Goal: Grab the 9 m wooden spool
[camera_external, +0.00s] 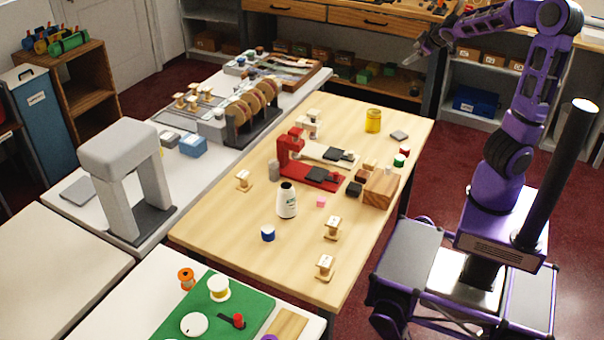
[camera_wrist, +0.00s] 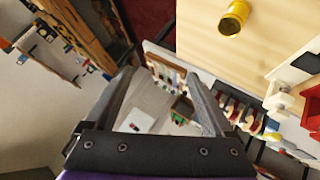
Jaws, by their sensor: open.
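Three small wooden spools stand apart on the wooden table: one on the left side (camera_external: 244,180), one near the right edge (camera_external: 333,227) and one at the front corner (camera_external: 325,266). Each has a pale label, too small to read, so I cannot tell which is the 9 m one. My gripper (camera_external: 425,47) is raised beyond the table's far right corner, well away from these spools. In the wrist view my gripper (camera_wrist: 160,73) is open with nothing between its fingers. None of the three spools is clearly visible there.
A red sewing machine (camera_external: 310,175), white cone (camera_external: 286,201), blue spool (camera_external: 268,233) and wooden block (camera_external: 380,188) stand on the table. A yellow tin (camera_external: 373,120) is at its far end, also in the wrist view (camera_wrist: 233,18). The front left tabletop is clear.

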